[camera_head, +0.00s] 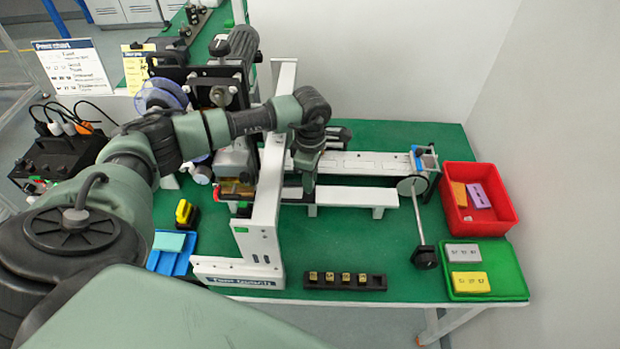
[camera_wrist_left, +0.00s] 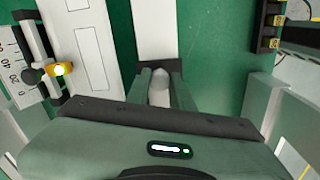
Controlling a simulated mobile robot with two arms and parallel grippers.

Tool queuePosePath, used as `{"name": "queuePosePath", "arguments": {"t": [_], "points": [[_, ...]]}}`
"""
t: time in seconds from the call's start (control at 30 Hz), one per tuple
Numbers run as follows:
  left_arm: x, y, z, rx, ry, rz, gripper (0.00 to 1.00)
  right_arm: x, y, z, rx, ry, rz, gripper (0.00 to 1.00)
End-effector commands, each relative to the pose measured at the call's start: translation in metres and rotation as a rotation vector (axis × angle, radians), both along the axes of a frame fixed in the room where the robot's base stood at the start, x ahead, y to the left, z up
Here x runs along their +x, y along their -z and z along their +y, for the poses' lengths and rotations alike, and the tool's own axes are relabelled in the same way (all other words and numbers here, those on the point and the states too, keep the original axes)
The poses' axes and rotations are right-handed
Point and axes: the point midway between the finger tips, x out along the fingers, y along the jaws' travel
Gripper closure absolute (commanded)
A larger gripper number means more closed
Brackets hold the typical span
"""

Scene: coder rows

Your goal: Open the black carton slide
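My left arm comes in from the left in the head view and reaches over the white frame of the machine (camera_head: 266,215). My left gripper (camera_head: 308,187) points down at the white rail (camera_head: 355,196) on the green table. In the left wrist view the fingers of the left gripper (camera_wrist_left: 160,88) stand apart, with a pale rounded peg (camera_wrist_left: 159,86) between them. I cannot tell whether they press on it. Dark blocks (camera_head: 335,138) sit behind the arm. I cannot make out for sure which part is the black carton slide; the arm hides part of the machine. My right gripper is not in view.
A red tray (camera_head: 507,222) and a green tray (camera_head: 518,291) stand at the right edge. A black holder with several small blocks (camera_head: 322,287) lies at the front. Green table between rail and holder is clear.

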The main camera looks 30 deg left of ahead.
Motion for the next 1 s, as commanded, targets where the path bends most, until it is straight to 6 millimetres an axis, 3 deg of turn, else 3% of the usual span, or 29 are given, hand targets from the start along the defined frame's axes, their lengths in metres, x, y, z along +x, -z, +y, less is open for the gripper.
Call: {"name": "queuePosePath", "arguments": {"t": [0.13, 1.0], "points": [[0.000, 0.000, 0.000, 0.000, 0.000, 0.001, 1.00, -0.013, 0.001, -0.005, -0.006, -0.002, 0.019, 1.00], [-0.001, 0.001, 0.000, -0.001, 0.001, 0.003, 1.00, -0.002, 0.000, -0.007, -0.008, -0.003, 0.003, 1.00]]}}
